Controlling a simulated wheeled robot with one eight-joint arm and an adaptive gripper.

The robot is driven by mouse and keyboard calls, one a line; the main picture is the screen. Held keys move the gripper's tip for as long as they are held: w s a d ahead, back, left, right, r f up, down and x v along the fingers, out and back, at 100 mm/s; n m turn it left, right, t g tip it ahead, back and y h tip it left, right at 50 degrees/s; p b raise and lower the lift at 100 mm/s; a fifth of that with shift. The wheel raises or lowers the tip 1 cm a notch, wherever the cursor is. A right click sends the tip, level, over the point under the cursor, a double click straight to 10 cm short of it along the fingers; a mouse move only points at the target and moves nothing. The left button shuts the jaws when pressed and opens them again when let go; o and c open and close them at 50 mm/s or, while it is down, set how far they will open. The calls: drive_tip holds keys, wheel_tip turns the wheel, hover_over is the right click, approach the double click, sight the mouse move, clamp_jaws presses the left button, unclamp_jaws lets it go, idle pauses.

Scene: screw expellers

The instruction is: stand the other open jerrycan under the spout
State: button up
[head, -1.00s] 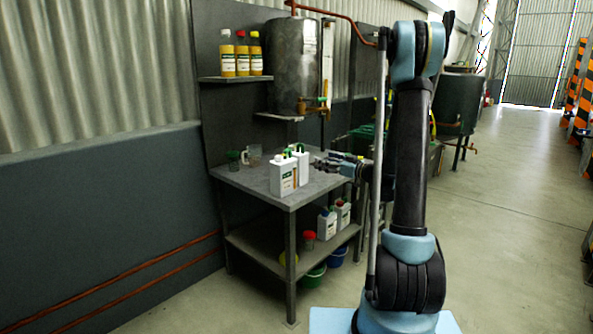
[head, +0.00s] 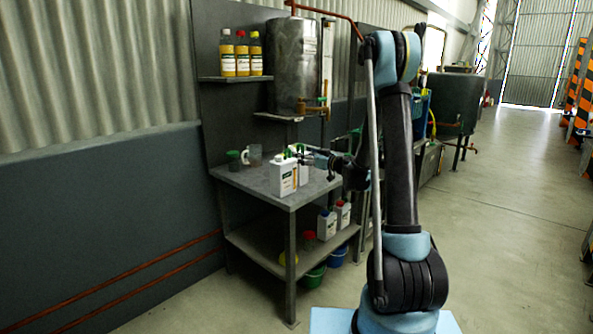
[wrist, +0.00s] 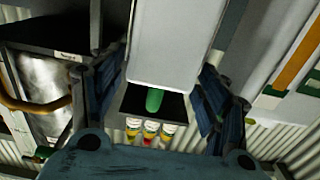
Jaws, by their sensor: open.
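My gripper (head: 308,156) is open at the top of the rear jerrycan. In the wrist view a white jerrycan (wrist: 178,45) with a green part at its end lies between the open fingers of my gripper (wrist: 153,80); I cannot tell whether they touch it. The brass spout (head: 314,107) is on the grey metal tank (head: 297,62), above the table's back.
A glass mug (head: 252,156) and a green-topped vessel (head: 233,157) stand at the table's back left. Two capped jerrycans (head: 327,224) stand on the lower shelf (head: 255,240). Yellow bottles (head: 243,55) stand on the wall shelf. The table's front left is clear.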

drive_tip(key=x, duration=0.5)
drive_tip(key=shift+s+d, duration=0.1)
clamp_jaws()
